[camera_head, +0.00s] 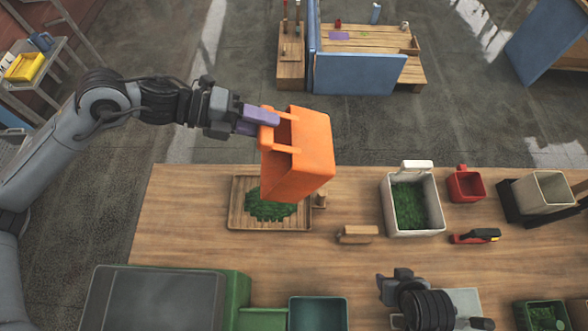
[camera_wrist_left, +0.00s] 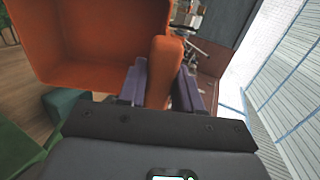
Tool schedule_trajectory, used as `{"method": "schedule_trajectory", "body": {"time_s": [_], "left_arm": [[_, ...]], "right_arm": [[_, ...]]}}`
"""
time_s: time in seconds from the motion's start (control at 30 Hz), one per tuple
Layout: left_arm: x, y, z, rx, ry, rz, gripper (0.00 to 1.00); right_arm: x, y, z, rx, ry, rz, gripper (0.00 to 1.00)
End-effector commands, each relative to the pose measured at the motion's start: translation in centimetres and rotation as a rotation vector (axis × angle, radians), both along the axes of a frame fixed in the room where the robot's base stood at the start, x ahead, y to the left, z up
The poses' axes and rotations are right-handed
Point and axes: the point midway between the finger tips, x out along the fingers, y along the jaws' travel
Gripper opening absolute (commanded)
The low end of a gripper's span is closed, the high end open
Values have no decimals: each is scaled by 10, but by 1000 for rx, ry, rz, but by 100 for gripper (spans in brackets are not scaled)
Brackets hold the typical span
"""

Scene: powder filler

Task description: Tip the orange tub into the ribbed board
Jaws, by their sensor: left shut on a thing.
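The orange tub (camera_head: 306,157) is held up in the air, tilted, above the ribbed board. My left gripper (camera_head: 262,121) is shut on its handle; the left wrist view shows the purple fingers (camera_wrist_left: 160,85) on either side of the orange handle (camera_wrist_left: 163,70). In that view the inside of the tub (camera_wrist_left: 85,40) looks bare where it shows. The ribbed wooden board (camera_head: 238,218) lies on the table with a heap of green bits (camera_head: 268,205) on it, partly hidden by the tub. My right gripper's fingertips are not clearly seen; its dark wrist (camera_head: 425,300) is at the bottom right.
On the table (camera_head: 200,240) stand a white bin (camera_head: 387,205) of green bits, a red scoop tub (camera_head: 466,184), a beige container (camera_head: 543,190) and a small wooden block (camera_head: 357,234). A green machine (camera_head: 236,295) and a teal bin (camera_head: 318,312) stand in front.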

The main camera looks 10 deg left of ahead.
Motion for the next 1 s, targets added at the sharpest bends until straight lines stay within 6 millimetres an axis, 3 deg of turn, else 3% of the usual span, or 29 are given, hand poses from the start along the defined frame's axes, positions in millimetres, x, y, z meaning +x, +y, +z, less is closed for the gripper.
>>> {"method": "schedule_trajectory", "body": {"time_s": [0.2, 0.7, 0.73, 1.0], "left_arm": [[1, -1, 21, 127, 23, -1, 0], [1, -2, 39, 568, 118, -4, 0], [2, -4, 34, 610, 122, -6, 0], [1, -1, 39, 805, 165, -2, 0]], "right_arm": [[0, 0, 40, 0, 1, 0, 43], [0, -2, 136, -10, -2, 6, 43], [0, -2, 128, -10, -5, 6, 43], [0, -2, 123, -9, 2, 6, 43]]}}
